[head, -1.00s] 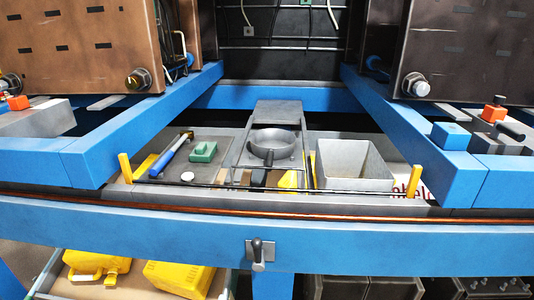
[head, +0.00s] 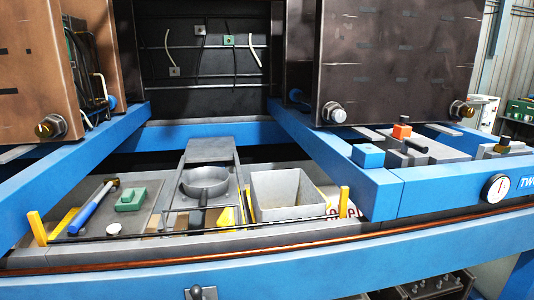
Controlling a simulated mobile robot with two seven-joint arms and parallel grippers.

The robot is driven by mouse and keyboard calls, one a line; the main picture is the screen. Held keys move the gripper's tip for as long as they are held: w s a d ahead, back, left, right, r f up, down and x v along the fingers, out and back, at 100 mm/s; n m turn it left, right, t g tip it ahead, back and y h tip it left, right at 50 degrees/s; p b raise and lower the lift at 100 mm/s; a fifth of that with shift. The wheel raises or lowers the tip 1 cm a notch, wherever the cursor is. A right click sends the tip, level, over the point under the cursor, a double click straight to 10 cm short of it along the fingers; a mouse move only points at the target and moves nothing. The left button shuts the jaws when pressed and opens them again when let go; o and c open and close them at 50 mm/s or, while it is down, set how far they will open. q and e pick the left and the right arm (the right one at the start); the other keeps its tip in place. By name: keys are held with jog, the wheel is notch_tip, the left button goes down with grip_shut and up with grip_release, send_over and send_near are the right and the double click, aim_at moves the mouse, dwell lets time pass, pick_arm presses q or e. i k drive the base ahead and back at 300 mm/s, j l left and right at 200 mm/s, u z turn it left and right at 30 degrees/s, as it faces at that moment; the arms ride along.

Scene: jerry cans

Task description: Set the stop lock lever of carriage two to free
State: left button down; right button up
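I cannot tell which of these, if any, is the stop lock lever. A small grey lever on a plate (head: 201,292) sits on the front blue rail at the bottom edge, partly cut off. Neither of my grippers is in view.
A round dial (head: 495,188) is on the carriage front. Between the carriages lie a grey bin (head: 290,196), a round pan (head: 204,183), a blue-handled tool (head: 92,207) and a green block (head: 131,199). Large brown panels (head: 395,60) stand behind.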

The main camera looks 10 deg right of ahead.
aim_at(406, 142)
jog(key=z, duration=1.4)
